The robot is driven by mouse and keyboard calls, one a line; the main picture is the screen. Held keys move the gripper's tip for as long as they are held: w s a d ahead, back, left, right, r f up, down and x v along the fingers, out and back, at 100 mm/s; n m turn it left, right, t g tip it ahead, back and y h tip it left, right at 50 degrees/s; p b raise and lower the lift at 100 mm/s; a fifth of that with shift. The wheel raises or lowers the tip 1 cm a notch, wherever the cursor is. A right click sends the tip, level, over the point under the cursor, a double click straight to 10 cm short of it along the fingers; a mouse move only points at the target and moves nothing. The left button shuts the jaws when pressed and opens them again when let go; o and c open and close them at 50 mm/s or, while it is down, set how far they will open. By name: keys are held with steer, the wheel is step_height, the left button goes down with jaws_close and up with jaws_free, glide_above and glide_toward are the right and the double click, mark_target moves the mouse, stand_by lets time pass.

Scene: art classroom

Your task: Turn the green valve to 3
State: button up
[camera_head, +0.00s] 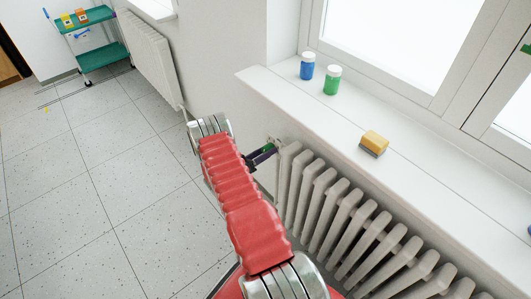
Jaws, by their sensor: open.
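A small green part (266,149), which looks like the green valve, shows at the left end of the white radiator (290,165), below the window sill. My gripper (262,155) is at the valve, with dark fingers close around or beside it; I cannot tell whether they touch it. The gripper is open. My red arm hides part of the gripper and the area below it. The valve's numbers and pointer are too small to read.
The sill (415,165) above the radiator holds a blue jar (307,68), a green jar (332,83) and a yellow sponge (374,142). A second radiator (150,55) and a green cart (92,60) stand farther back. The tiled floor (80,190) at left is clear.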

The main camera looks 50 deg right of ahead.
steer(key=v, duration=1.3)
steer(key=shift+a, duration=0.4)
steer(key=shift+f, duration=0.15)
